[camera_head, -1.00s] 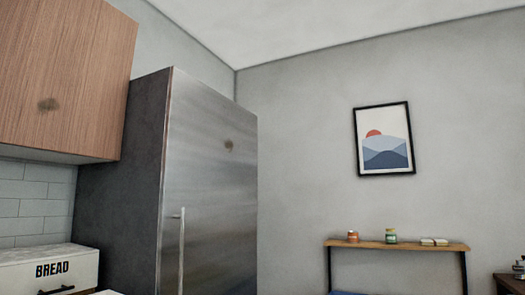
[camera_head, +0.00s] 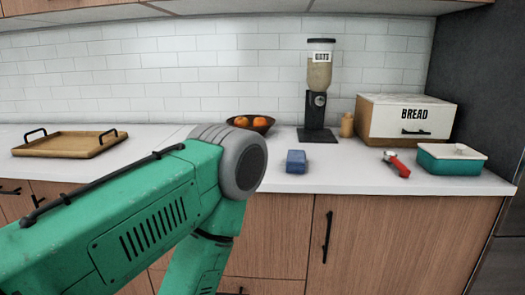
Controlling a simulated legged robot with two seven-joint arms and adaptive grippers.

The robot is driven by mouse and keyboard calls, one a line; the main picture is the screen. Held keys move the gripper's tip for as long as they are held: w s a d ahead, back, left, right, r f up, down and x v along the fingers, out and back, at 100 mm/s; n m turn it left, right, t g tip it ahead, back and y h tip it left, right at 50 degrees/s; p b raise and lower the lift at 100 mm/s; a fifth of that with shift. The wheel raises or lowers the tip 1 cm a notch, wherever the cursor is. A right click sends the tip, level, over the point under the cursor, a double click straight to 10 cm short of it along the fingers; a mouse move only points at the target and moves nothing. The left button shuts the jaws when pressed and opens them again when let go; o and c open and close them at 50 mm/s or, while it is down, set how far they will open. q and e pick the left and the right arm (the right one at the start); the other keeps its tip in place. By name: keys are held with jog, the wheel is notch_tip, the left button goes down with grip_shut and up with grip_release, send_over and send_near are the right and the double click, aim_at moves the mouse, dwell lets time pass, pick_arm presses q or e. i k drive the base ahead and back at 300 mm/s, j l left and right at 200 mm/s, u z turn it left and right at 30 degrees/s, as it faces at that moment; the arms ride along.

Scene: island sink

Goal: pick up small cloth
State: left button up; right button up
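A small blue item (camera_head: 297,161) with a boxy, folded shape lies on the white counter near its front edge. It may be the small cloth, but I cannot tell for sure. My green left arm comes in from the left and bends down in front of the counter, to the left of the blue item and apart from it in the picture. Neither of my grippers is in view.
The white counter (camera_head: 343,170) carries a wooden tray (camera_head: 62,146), a fruit bowl (camera_head: 262,125), an oats dispenser (camera_head: 318,92), a bread box (camera_head: 384,122), a red-handled tool (camera_head: 398,163) and a teal-and-white container (camera_head: 450,167). Bare counter surrounds the blue item.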

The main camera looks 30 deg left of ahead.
aim_at(296, 159)
jog(key=u, duration=0.75)
